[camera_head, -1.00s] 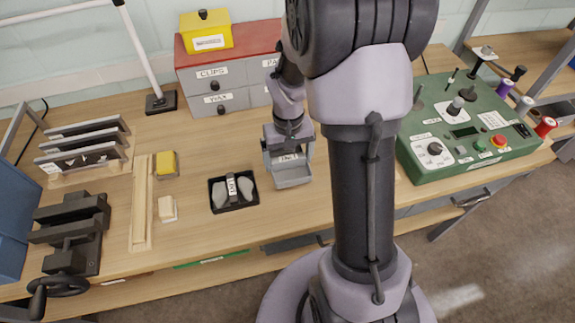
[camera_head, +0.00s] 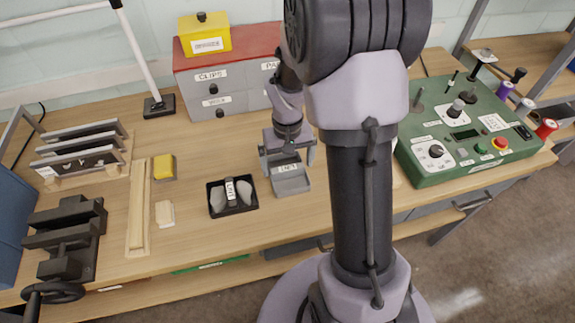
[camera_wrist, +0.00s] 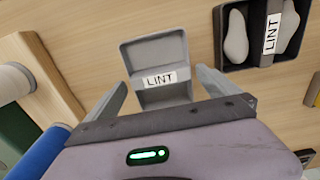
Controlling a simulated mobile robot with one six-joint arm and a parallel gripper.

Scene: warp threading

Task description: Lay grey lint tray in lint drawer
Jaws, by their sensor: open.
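A grey tray (camera_head: 292,187) with a "LINT" label across its middle is on the bench, right of the black tray. In the wrist view the grey tray (camera_wrist: 165,50) looks empty, with a hollow on each side of the label. My gripper (camera_head: 288,160) is open just over it. Its fingers (camera_wrist: 162,85) stand apart on either side of the labelled part, not visibly gripping it. I cannot tell an open lint drawer in either view.
A black tray (camera_head: 233,211) with two grey lumps and a "LINT" label is close on the left. A red-topped cabinet (camera_head: 235,42) with labelled drawers stands behind. A green control box (camera_head: 465,170) is on the right. A wooden strip (camera_head: 139,205) and vise are left.

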